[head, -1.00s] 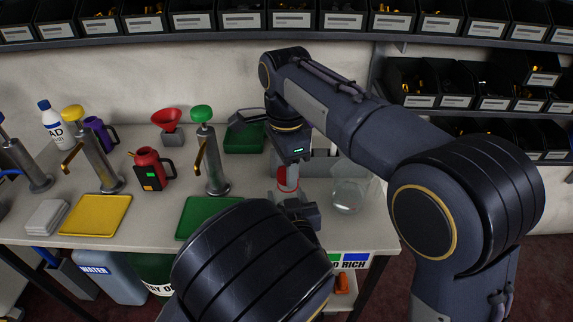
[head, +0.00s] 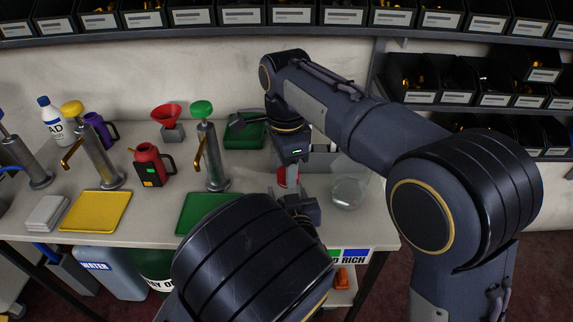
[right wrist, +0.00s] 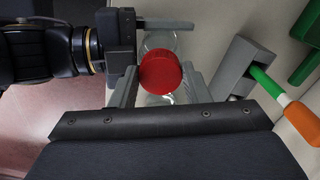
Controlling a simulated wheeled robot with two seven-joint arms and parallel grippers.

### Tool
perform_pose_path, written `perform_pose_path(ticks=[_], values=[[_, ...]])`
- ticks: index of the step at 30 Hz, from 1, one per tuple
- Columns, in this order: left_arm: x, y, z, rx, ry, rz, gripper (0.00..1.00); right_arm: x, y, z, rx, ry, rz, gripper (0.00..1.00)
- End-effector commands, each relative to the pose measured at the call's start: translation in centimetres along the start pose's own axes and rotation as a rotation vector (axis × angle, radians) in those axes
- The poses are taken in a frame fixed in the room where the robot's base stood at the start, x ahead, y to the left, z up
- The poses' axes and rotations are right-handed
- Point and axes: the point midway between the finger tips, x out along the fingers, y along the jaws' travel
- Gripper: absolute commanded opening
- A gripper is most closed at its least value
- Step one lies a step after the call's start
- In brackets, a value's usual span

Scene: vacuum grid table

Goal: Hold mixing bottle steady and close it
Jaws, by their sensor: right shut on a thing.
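The mixing bottle is clear; its body (right wrist: 158,42) shows in the right wrist view below its red cap (right wrist: 160,72). The cap also shows in the head view (head: 288,177). My right gripper (right wrist: 162,88) points down from above with its two grey fingers shut on the cap's sides; in the head view it (head: 291,172) is over the bottle. My left gripper (right wrist: 150,27) comes in from the side, lower down, with a grey finger along the bottle body; its other finger is hidden. In the head view my left gripper (head: 300,208) is partly covered by my arm.
A round clear flask (head: 348,191) stands just right of the bottle. A green tray (head: 244,135) lies behind; another green tray (head: 205,212) and a pump dispenser (head: 212,155) stand left. A grey holder (right wrist: 233,68) with a green-and-orange tool (right wrist: 285,105) is close by.

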Motion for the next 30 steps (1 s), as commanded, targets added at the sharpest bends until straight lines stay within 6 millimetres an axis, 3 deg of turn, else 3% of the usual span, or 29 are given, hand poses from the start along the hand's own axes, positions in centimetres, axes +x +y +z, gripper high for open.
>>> perform_pose_path(ticks=[15, 20, 29, 30], values=[[0.00, -0.01, 0.00, 0.000, 0.000, 0.000, 0.00, 0.01, -0.31, -0.17, 1.207, 0.001, 0.003, 0.22], [0.00, -0.01, 0.01, 0.000, 0.000, 0.000, 0.00, 0.03, -0.34, -0.25, 1.359, 0.000, 0.004, 0.22], [-0.01, -0.01, 0.02, 0.000, 0.000, 0.000, 0.00, 0.01, -0.34, -0.25, 1.370, -0.001, 0.004, 0.22], [-0.01, -0.01, 0.02, 0.000, -0.001, 0.000, 0.00, 0.01, -0.34, -0.26, 1.370, -0.001, 0.004, 0.47]])
